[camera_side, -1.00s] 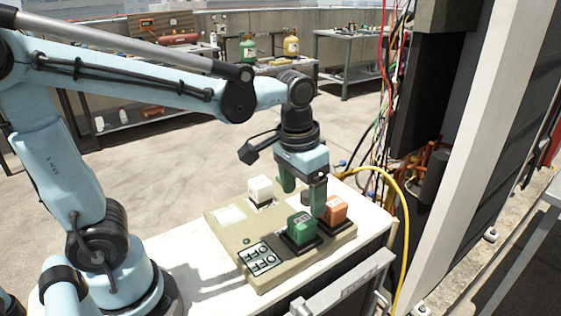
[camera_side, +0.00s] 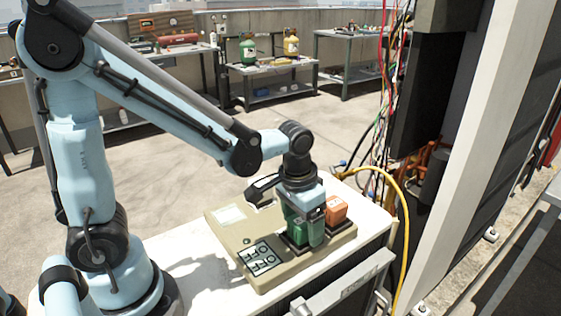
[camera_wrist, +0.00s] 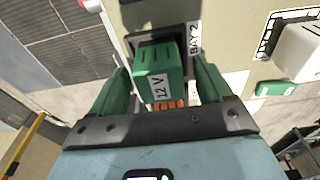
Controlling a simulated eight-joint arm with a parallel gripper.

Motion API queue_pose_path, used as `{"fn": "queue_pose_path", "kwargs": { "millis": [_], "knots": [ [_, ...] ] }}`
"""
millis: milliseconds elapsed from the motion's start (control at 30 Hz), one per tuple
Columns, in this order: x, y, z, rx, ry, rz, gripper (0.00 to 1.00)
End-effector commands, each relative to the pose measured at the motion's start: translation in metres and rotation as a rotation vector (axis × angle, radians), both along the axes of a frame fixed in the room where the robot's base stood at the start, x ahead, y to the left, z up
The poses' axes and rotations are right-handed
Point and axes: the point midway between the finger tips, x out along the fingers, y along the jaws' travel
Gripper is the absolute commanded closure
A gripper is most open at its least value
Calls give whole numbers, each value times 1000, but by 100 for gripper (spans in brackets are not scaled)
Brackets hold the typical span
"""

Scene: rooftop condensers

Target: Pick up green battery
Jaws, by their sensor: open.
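The green battery (camera_wrist: 158,68) sits in a dark bay on the beige charger board (camera_side: 228,236), with a "12 V" label on it in the wrist view. The board shows "BAY 2" beside it. In the side view the green battery (camera_side: 298,232) is mostly hidden behind my gripper (camera_side: 304,238). My gripper is open, and in the wrist view its two green fingers (camera_wrist: 162,92) stand on either side of the battery, with a gap on the right.
An orange battery (camera_side: 336,210) stands in the bay just right of my gripper. A white battery (camera_wrist: 302,50) shows at the right of the wrist view. A yellow hose (camera_side: 400,190) curves past the white table's right edge.

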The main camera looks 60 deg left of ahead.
Motion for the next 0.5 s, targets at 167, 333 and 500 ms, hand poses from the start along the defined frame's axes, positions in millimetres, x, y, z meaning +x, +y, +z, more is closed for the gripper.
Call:
{"fn": "queue_pose_path", "kwargs": {
  "millis": [167, 333, 500],
  "knots": [
    [0, 0, -1, 0, 0, 0, 21],
    [0, 0, -1, 0, 0, 0, 34],
    [0, 0, -1, 0, 0, 0, 60]
  ]
}}
